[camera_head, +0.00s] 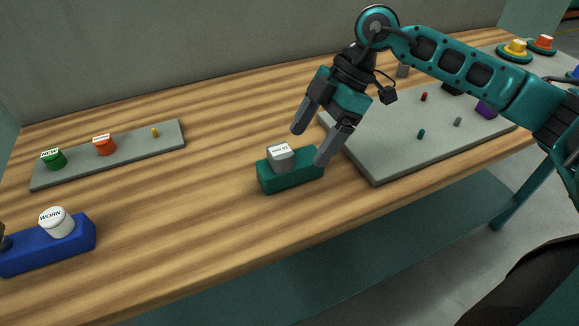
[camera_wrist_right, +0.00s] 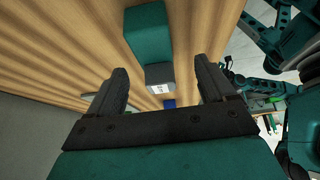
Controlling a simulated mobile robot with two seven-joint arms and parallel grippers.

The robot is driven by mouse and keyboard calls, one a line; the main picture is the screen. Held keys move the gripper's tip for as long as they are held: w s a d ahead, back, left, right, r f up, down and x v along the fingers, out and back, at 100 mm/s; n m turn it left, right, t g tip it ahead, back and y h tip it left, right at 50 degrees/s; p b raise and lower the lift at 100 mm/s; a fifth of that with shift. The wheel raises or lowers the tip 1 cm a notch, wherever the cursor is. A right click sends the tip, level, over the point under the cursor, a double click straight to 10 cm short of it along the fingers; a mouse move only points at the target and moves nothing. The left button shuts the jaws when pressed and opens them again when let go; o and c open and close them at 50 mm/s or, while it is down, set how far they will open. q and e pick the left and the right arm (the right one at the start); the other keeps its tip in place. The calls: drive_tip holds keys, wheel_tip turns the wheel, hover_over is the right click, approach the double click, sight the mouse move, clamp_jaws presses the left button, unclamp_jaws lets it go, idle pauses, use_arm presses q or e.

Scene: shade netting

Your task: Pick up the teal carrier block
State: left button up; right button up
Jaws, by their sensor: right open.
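The teal carrier block (camera_head: 290,176) lies on the wooden table, with a grey labelled piece (camera_head: 280,158) on its top. In the right wrist view the teal block (camera_wrist_right: 147,32) shows beyond the fingers, with the grey piece (camera_wrist_right: 159,78) at its near end. My right gripper (camera_head: 316,140) is open, with its fingers pointing down at the block. One fingertip is close to the block's right end in the head view; I cannot tell whether it touches. Nothing is held between the fingers. My left gripper is not in view.
A grey board (camera_head: 385,172) with small coloured pegs lies just right of the block. A grey strip (camera_head: 130,158) with green and orange knobs is at the left. A blue block (camera_head: 45,250) with a white "WORN" cap is at the front left. The table's middle is clear.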

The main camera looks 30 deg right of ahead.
sight(290, 160)
drive_tip(key=x, duration=0.6)
drive_tip(key=shift+w+a+f, duration=0.15)
drive_tip(key=shift+w+a, duration=0.25)
drive_tip(key=shift+a, duration=0.05)
drive_tip(key=c, duration=1)
drive_tip(key=shift+c, duration=0.7)
